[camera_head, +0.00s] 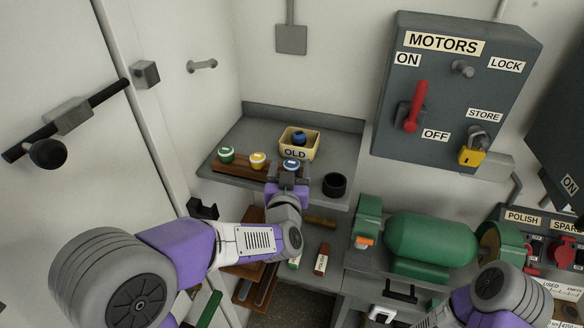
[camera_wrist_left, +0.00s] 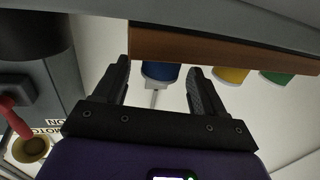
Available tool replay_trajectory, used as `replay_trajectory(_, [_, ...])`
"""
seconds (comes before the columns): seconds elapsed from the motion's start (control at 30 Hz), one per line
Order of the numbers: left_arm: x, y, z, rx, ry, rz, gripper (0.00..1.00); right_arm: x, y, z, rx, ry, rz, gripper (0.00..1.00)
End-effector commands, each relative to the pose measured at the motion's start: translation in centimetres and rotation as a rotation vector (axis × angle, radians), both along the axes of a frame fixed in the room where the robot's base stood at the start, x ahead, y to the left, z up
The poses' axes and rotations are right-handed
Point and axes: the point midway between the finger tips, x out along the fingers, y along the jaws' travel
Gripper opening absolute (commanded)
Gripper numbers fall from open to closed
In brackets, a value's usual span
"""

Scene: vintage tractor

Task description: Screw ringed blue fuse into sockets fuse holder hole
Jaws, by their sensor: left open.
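The blue fuse (camera_head: 291,164) with a pale ring on its top stands at the right end of a wooden rack (camera_head: 228,168) on the grey shelf. My left gripper (camera_head: 290,176) is at this fuse, in front of it. In the left wrist view the blue fuse (camera_wrist_left: 160,72) shows between the two spread fingers of the gripper (camera_wrist_left: 160,82), with gaps on both sides. Another blue object (camera_head: 299,139) lies in the yellow OLD box. I cannot make out a fuse holder labelled sockets. My right gripper is out of view; part of its arm shows at lower right.
Yellow (camera_head: 258,159) and green (camera_head: 226,155) fuses stand left of the blue one. The OLD box (camera_head: 310,151) is close behind the gripper; a dark round cup (camera_head: 335,185) stands to the right. A green motor (camera_head: 430,240) and MOTORS switch box (camera_head: 450,110) are further right.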

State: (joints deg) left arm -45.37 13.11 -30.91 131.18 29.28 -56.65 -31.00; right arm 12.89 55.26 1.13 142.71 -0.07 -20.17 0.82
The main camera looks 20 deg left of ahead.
Motion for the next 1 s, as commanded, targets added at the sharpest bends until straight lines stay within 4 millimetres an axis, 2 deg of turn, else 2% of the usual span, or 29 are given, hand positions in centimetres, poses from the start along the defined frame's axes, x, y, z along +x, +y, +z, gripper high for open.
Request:
replay_trajectory(0.13, [1.6,0.3,0.0,0.001,0.000,0.001,0.71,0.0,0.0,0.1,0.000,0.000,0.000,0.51])
replay_trajectory(0.4, [1.9,0.3,0.0,0.000,0.000,-0.001,0.71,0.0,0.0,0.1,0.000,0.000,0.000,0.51])
replay_trajectory(0.77, [1.9,0.3,0.0,0.000,0.000,-0.001,0.15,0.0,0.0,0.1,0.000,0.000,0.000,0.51])
replay_trajectory(1.0, [1.9,0.3,0.2,0.000,-0.001,-0.001,0.15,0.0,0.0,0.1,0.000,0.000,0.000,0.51])
